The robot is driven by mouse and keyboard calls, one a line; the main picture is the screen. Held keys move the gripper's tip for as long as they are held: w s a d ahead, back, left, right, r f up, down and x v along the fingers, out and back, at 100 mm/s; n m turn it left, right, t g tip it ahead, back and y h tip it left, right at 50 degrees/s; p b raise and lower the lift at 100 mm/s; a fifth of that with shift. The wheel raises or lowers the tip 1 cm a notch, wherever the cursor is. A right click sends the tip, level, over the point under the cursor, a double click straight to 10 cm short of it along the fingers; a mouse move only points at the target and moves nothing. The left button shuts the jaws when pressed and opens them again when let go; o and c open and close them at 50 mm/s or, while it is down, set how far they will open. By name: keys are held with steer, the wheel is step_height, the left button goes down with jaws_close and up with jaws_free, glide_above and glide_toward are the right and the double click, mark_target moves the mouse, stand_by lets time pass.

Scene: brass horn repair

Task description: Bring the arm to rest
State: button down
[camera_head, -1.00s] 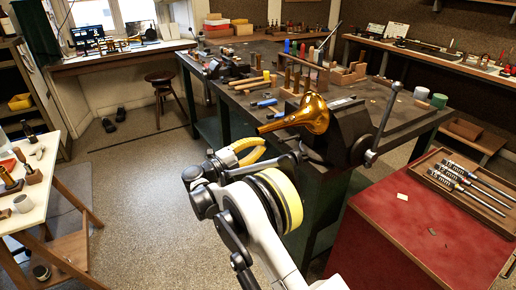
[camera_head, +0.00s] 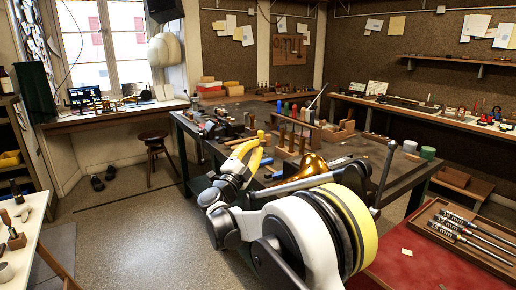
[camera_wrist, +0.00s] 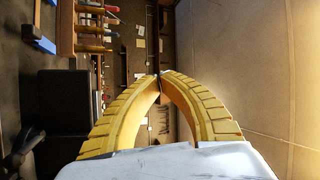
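My gripper (camera_head: 259,147) is raised in front of the workbench, with its yellow fingers pointing away from my body. In the wrist view, the two curved fingers (camera_wrist: 160,75) meet at their tips, and nothing shows between them. My arm's large white and yellow joint fills the lower middle of the head view. The brass horn (camera_head: 312,165) is at the bench's near end, right of my gripper. My arm hides much of it, and I cannot tell the gap between them.
The workbench (camera_head: 345,148) carries wooden blocks, files and colored bottles. A cream table (camera_head: 22,255) is at left, a stool (camera_head: 153,148) behind. The floor (camera_head: 125,225) between is clear.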

step_height(320, 180, up, 9)
steer(key=s+d+n+t+y, duration=0.1)
steer(key=s+n+t+y, duration=0.1)
steer(key=n+y, duration=0.45)
steer(key=s+d+r+n+g+y, duration=0.2)
steer(key=s+r+n+y, duration=0.1)
steer(key=s+n+y, duration=0.45)
steer(key=s+d+f+n+g+h, duration=0.1)
steer(key=s+d+f+g, duration=0.3)
steer(key=s+f, duration=0.5)
steer(key=s+d+f+n+g+h, duration=0.1)
steer(key=s+d+f+g, duration=0.3)
steer(key=s, duration=1.1)
steer(key=s+d+f+n+g+h, duration=0.1)
steer(key=s+d+f+n+g, duration=0.2)
steer(key=s+d+f, duration=0.6)
steer(key=s+f+g, duration=0.1)
steer(key=s+f, duration=0.2)
steer(key=f, duration=0.2)
steer(key=shift+s+n+h, duration=0.3)
steer(key=shift+s, duration=0.05)
